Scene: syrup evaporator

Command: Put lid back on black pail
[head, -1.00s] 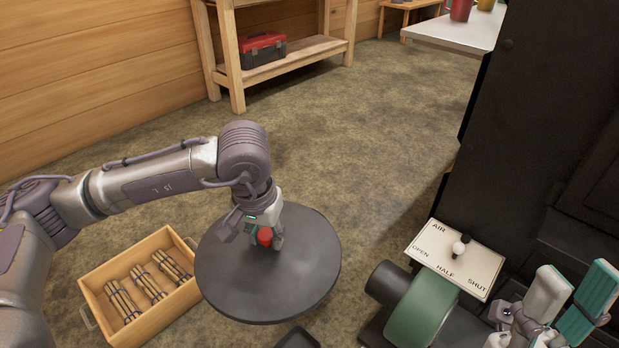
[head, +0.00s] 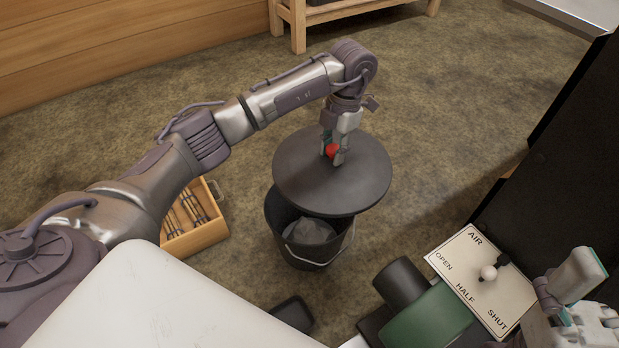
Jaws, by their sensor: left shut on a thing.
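The black pail (head: 308,263) stands on the floor with its wire handle hanging down. Its mouth shows in part, with something grey inside. The round dark lid (head: 305,183) is above the pail, roughly level, and hides the far part of the rim. The near part of the mouth is uncovered, so lid and rim look apart there. My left gripper (head: 333,153) is shut on the lid's red knob. My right gripper (head: 578,290) is at the lower right, partly cut off; one finger shows clearly, so its opening is unclear.
A wooden crate (head: 203,238) with bundled sticks is left of the pail, partly behind my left arm. A white plate (head: 470,262) marked AIR, OPEN, HALF, SHUT, with a knob lever (head: 489,272), sits by the black evaporator (head: 560,165). Floor behind the pail is clear.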

